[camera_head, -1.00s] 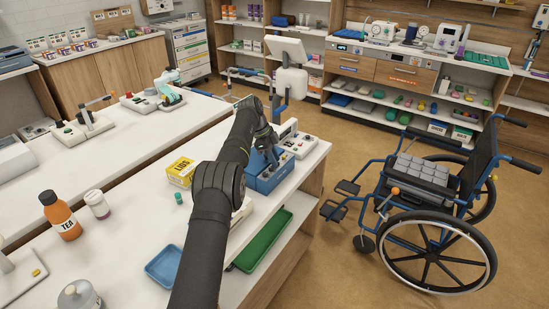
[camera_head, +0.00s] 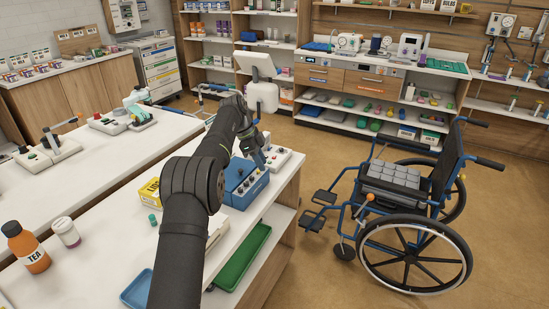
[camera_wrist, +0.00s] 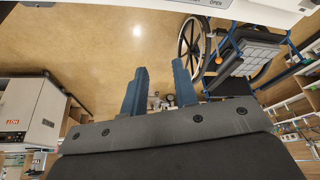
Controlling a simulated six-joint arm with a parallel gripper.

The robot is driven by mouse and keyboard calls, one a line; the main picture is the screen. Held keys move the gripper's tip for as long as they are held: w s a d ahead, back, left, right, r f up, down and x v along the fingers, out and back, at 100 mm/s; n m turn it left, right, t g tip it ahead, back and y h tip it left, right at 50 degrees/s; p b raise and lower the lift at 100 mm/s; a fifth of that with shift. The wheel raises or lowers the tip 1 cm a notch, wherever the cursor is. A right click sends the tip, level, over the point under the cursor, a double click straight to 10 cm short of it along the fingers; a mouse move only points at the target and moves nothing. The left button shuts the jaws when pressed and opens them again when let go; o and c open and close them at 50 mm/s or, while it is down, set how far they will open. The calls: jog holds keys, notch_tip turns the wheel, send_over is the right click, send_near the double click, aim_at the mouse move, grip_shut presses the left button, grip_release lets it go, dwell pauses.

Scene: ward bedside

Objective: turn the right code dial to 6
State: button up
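A blue box (camera_head: 238,190) with small dark knobs on its sloped face stands near the right edge of the white counter. The code dials look to be among these knobs, but their digits are too small to read. My gripper (camera_head: 262,160) hangs beside the box's upper right end, apart from the knobs as far as I can tell. No dial shows in the wrist view.
A white control panel (camera_head: 280,157) with buttons is just behind the box. A yellow box (camera_head: 151,192) is left of it, and a green tray (camera_head: 243,257) lies in front on a lower level. A wheelchair (camera_head: 400,215) stands on open floor to the right.

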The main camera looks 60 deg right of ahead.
aim_at(252, 177)
jog(key=s+r, duration=0.3)
jog(key=s, duration=0.3)
jog(key=shift+a+r, duration=0.2)
jog(key=shift+a, duration=0.15)
jog(key=shift+w, duration=0.1)
jog(key=w+a+r+n+t+h, duration=0.1)
jog(key=w+a+r+n+t, duration=0.2)
jog(key=n, duration=0.8)
jog(key=w+a+r+n+t, duration=0.15)
jog(key=n+t, duration=0.25)
jog(key=n, duration=0.7)
jog(key=x, duration=0.5)
jog(key=d+x, duration=0.1)
jog(key=x, duration=0.5)
jog(key=w+x, duration=0.1)
jog(key=x, duration=0.5)
jog(key=shift+d+r, duration=0.2)
jog(key=shift+d, duration=0.05)
jog(key=shift+c, duration=0.5)
grip_shut()
